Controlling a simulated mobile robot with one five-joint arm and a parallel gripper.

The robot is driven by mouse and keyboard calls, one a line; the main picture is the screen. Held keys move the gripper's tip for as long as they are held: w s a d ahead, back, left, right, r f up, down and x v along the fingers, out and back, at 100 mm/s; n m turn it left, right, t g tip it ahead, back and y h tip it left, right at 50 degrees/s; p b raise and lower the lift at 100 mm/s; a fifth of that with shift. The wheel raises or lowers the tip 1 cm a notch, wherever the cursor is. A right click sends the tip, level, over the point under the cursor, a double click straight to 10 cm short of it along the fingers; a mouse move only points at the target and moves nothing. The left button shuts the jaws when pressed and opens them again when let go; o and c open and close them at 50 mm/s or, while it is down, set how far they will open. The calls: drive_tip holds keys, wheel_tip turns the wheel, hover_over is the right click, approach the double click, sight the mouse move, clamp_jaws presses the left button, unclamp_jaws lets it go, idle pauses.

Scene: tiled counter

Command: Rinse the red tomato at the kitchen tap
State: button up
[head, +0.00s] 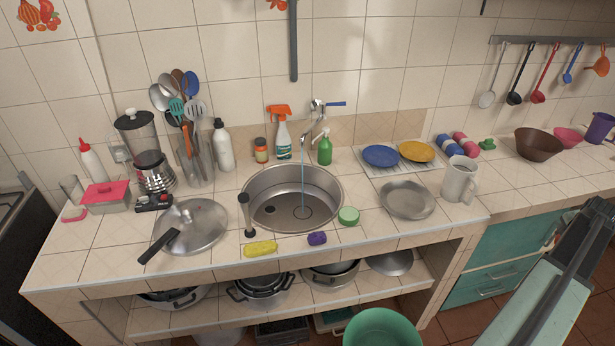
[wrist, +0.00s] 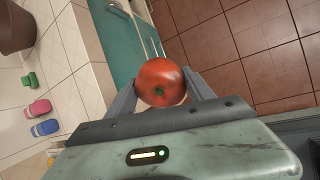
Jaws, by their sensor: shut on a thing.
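In the head view my arm is at the lower right; the gripper's tips and the tomato do not show there. The kitchen tap (head: 316,118) is on the wall behind the round steel sink (head: 257,215). A thin blue stream of water (head: 302,175) falls from the tap into the sink.
A steel plate (head: 407,200) and a white jug (head: 459,180) stand right of the sink. A green soap bottle (head: 325,149) stands behind the sink. A pan lid (head: 200,225), a yellow sponge (head: 261,248) and a purple sponge (head: 317,238) lie near the front edge.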

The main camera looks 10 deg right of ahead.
drive_tip(key=s+r+p, duration=0.3)
drive_tip(key=s+r, duration=0.1)
drive_tip(key=shift+s+a+p, duration=0.15)
drive_tip(key=shift+s+p, duration=0.2)
drive_tip(key=shift+s, duration=0.05)
drive_tip(key=shift+f, duration=0.1)
drive_tip(key=shift+f+b, duration=0.45)
drive_tip(key=shift+s, duration=0.15)
